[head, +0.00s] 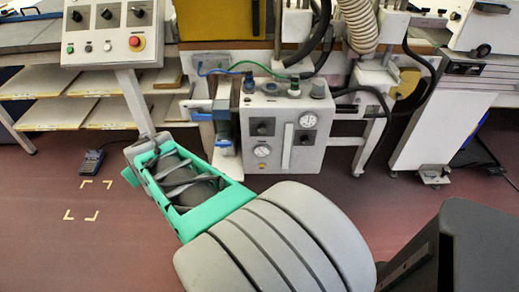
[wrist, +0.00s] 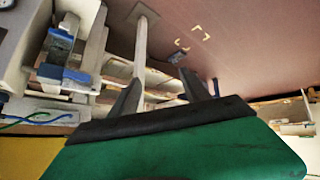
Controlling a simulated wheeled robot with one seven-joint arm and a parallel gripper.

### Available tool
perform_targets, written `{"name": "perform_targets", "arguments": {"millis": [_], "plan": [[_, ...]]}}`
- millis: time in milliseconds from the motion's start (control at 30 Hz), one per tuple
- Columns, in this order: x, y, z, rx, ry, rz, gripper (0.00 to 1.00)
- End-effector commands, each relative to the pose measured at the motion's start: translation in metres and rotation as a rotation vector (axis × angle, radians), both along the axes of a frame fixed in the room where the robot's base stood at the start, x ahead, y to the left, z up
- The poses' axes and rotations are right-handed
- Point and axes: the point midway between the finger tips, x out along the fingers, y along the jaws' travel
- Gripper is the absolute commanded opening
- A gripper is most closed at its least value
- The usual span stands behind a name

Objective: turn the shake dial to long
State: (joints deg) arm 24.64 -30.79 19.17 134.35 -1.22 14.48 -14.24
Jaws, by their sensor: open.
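In the head view, a sloped control panel (head: 108,32) at the upper left carries several black dials, including a left dial (head: 77,16), a middle dial (head: 107,13) and a right dial (head: 138,11). The labels are too small to read, so I cannot tell which is the shake dial. In the wrist view my gripper (wrist: 162,88) has its two fingers apart with nothing between them. It touches no dial in view.
A red emergency button (head: 136,42) and small buttons sit on the panel. The panel's post (head: 133,98) stands near a dark foot pedal (head: 91,162) on the floor. Shelves (head: 60,108) are behind. Hoses (head: 358,25) hang at the machine's right. The left floor is mostly clear.

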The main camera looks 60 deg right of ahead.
Motion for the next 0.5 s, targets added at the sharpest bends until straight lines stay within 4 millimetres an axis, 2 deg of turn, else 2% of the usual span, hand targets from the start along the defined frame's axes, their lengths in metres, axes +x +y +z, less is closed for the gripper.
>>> {"name": "perform_targets", "arguments": {"millis": [33,67,100,133,200,233,300,333,400,500], "plan": [[-0.002,-0.054,-0.06,-0.068,-0.064,-0.077,0.55],[-0.005,-0.085,-0.072,-0.122,-0.108,-0.116,0.55],[-0.013,-0.126,-0.088,-0.201,-0.161,-0.171,0.55],[-0.023,-0.156,-0.099,-0.265,-0.196,-0.213,0.55],[-0.057,-0.219,-0.121,-0.42,-0.257,-0.311,0.55],[-0.074,-0.241,-0.129,-0.484,-0.274,-0.35,0.55],[-0.114,-0.281,-0.141,-0.621,-0.299,-0.432,0.55],[-0.129,-0.293,-0.144,-0.673,-0.305,-0.462,0.55],[-0.16,-0.312,-0.147,-0.766,-0.309,-0.514,0.55],[-0.182,-0.325,-0.146,-0.839,-0.309,-0.552,0.55]]}}
